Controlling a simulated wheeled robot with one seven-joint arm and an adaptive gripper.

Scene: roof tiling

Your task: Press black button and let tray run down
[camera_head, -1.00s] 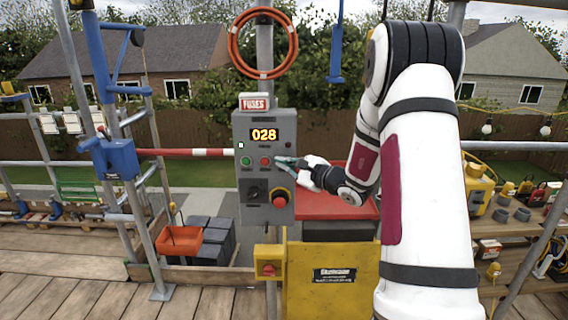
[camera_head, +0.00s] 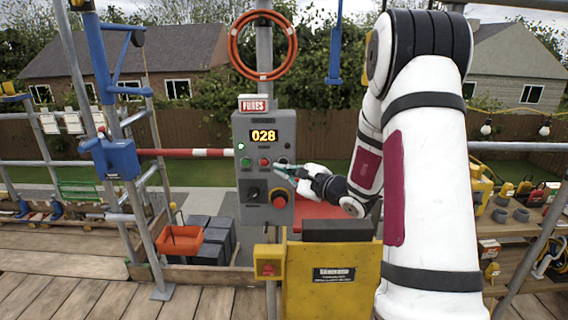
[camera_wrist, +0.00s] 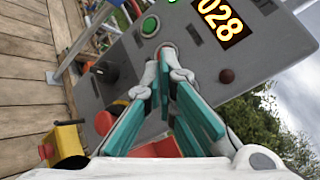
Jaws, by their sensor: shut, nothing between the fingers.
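The grey control panel (camera_head: 289,136) shows a lit 028 in the head view. It carries a green button (camera_head: 246,162), a red button (camera_head: 264,161) and a third, dark button (camera_head: 283,160) in one row. My gripper (camera_head: 279,169) is shut and empty, its teal fingers just below and in front of the row. A red tray (camera_head: 318,210) shows low behind the yellow housing (camera_head: 333,292), partly hidden by my arm.
A red emergency knob (camera_head: 279,200) on a yellow ring and a black rotary switch (camera_head: 252,194) sit lower on the panel. A yellow box with a red button (camera_head: 268,269) is below. A workbench (camera_head: 530,218) with tools stands right.

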